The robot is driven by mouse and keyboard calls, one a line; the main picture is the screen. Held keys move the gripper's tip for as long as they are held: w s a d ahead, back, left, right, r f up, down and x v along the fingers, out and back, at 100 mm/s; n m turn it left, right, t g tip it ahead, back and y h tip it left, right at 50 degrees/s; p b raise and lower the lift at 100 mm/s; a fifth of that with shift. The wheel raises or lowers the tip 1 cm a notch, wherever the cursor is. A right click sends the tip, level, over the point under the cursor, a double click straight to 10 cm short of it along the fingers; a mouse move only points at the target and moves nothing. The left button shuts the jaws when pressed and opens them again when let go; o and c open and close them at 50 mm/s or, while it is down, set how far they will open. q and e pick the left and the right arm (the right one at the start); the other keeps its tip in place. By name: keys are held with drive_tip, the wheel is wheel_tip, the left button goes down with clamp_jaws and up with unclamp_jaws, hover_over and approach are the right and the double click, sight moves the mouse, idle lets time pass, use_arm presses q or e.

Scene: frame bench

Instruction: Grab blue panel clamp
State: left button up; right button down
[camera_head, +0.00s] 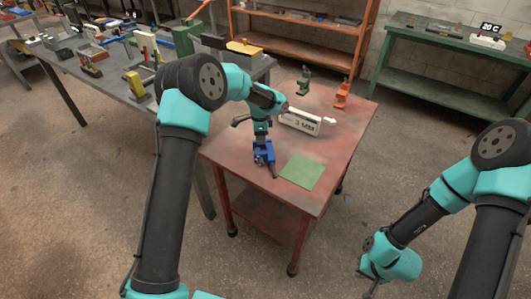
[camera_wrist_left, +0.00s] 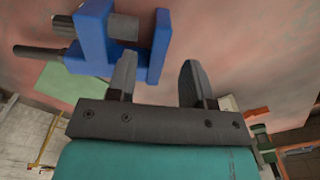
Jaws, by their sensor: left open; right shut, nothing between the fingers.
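The blue panel clamp (camera_head: 264,154) stands on the red table near its front-left edge, beside a green square. In the left wrist view, the clamp (camera_wrist_left: 92,38) fills the upper left, with a dark rod sticking out to the left. My left gripper (camera_wrist_left: 157,72) is open there; one finger overlaps the clamp, and an upright blue plate appears between the fingers. Contact cannot be told. In the head view, my left gripper (camera_head: 261,138) is just above the clamp and partly hides it. My right gripper (camera_head: 368,287) is shut and empty, low over the floor.
The red table (camera_head: 235,158) also holds the green square (camera_head: 302,170), a "3 MM" sign block (camera_head: 299,122), a green clamp (camera_head: 304,82) and an orange clamp (camera_head: 342,95). A cluttered grey bench (camera_head: 115,88) stands left, a green bench (camera_head: 450,62) at back right.

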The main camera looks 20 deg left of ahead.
use_arm(q)
drive_tip(key=shift+s+f, duration=0.15)
drive_tip(key=shift+f, duration=2.45)
clamp_jaws()
